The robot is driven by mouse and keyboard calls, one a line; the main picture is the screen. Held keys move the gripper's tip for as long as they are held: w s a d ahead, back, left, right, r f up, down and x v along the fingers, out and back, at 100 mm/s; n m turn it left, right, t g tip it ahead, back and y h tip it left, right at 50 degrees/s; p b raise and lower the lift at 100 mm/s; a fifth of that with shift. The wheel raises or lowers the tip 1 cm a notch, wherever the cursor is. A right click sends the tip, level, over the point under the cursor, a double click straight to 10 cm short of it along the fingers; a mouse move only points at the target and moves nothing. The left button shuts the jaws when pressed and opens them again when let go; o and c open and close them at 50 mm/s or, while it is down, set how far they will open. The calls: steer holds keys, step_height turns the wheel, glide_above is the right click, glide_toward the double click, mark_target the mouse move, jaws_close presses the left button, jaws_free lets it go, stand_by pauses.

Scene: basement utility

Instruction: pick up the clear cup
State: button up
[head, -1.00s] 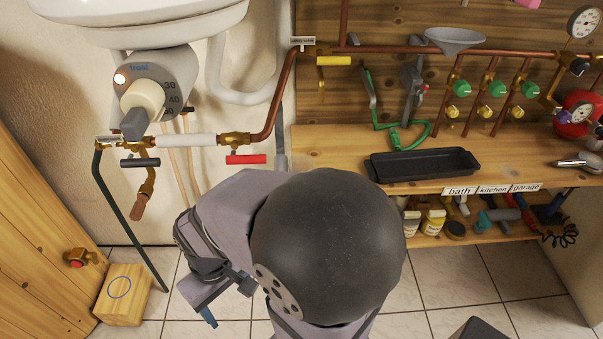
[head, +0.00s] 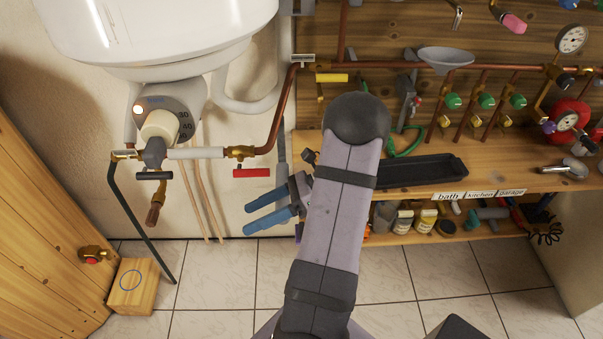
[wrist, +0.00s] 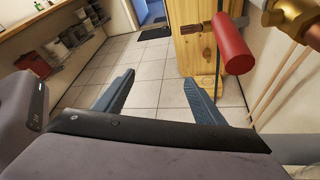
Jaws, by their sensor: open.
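My gripper (head: 247,219) is at the left of my arm in the head view, below the red-handled lever (head: 252,173) and in front of the wall. Its two blue fingers are spread apart with nothing between them. In the wrist view the open fingers (wrist: 159,80) point out over the tiled floor, and the red handle (wrist: 233,45) is large at upper right.
The wooden bench (head: 505,181) bears a black tray (head: 425,170), partly behind my arm. Copper pipes with green-knobbed valves run above. A lower shelf holds jars (head: 403,221) and tools. A wooden block (head: 133,287) stands on the floor at left. The tiled floor between is largely clear.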

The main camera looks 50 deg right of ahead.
steer(key=d+m+t+h, duration=0.2)
steer(key=d+m+t, duration=0.3)
steer(key=d, duration=0.6)
steer(key=n+t+h+b, duration=0.1)
steer(key=t+h+b, duration=0.1)
steer(key=t+h, duration=0.3)
glide_toward(308, 173)
steer(key=w, duration=0.2)
steer(key=shift+a+p+x, duration=0.15)
steer(key=shift+p+x, duration=0.4)
steer(key=shift+x, duration=1.25)
steer(key=shift+a+p+x, duration=0.2)
steer(key=shift+p+x, duration=0.3)
steer(key=shift+x, duration=1.3)
steer(key=shift+w+a+f, duration=0.1)
steer(key=shift+w+f, duration=0.1)
steer(key=shift+w, duration=0.2)
steer(key=shift+c, duration=0.4)
steer(key=c, duration=0.8)
